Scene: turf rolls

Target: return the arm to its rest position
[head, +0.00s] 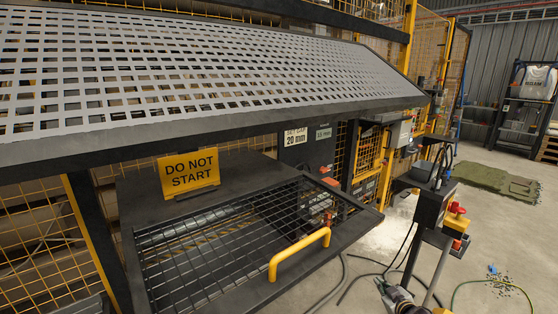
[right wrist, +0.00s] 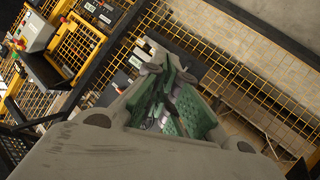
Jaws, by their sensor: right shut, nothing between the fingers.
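My right gripper (head: 392,292) shows only in part at the bottom edge of the head view, low and right of the yellow handle. In the right wrist view its green-padded fingers (right wrist: 170,108) are shut with nothing between them. They are apart from the yellow mesh fence behind them. My left gripper is in neither view. Most of my right arm is outside the head view.
A machine with a perforated guard (head: 200,70), a yellow "DO NOT START" sign (head: 188,171) and a yellow handle (head: 300,254) fills the left. A control post with a red button (head: 457,208) stands near my right gripper. Green mats (head: 500,181) lie on the floor behind.

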